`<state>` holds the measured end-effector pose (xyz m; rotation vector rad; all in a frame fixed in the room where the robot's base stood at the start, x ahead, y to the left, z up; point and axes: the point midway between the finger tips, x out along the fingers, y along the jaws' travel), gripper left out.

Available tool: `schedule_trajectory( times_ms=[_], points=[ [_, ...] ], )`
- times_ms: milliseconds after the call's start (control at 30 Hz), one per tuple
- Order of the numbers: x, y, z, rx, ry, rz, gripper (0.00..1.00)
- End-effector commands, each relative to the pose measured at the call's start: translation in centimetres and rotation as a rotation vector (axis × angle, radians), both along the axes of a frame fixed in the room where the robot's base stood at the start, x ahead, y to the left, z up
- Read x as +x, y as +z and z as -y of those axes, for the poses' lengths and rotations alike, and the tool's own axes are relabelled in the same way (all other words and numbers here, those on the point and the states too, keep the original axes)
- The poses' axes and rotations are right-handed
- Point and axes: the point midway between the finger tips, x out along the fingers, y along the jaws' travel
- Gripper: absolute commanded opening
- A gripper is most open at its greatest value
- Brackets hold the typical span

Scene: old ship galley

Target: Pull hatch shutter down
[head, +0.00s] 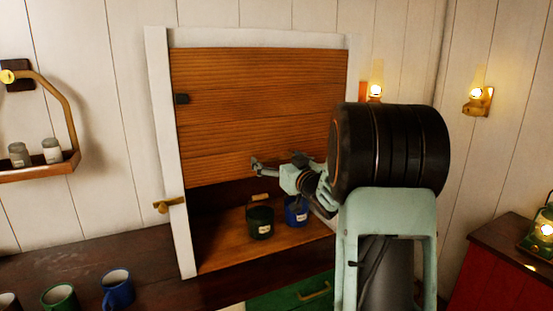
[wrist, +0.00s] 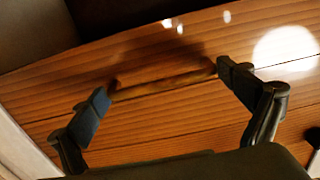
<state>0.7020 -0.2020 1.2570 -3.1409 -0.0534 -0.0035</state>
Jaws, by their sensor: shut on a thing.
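The slatted wooden hatch shutter (head: 255,85) fills the upper part of a white-framed opening. Its lower edge hangs above the hatch counter, leaving a dark gap. In the wrist view, a wooden bar handle (wrist: 165,82) lies across the slats (wrist: 150,125). My gripper (wrist: 162,85) has its two fingers set wide, one at each end of the bar, shut on it lengthwise. In the head view, my gripper (head: 277,161) is at the shutter's lower part; the handle there is hard to make out.
A dark green mug (head: 260,223) and a blue mug (head: 296,211) stand on the hatch counter (head: 225,255) under the shutter. A brass latch (head: 169,204) sticks out on the left frame post. More mugs stand on the dark worktop (head: 60,262) at lower left.

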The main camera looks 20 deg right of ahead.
Motion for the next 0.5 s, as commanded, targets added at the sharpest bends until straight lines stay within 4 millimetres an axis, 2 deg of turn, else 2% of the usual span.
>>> schedule_trajectory(
  times_ms=[33,500],
  points=[
    [0.0,-2.0,0.0,0.0,0.0,-0.004,0.52],
    [0.0,-13.6,0.0,-0.001,0.001,-0.007,0.52]
  ],
)
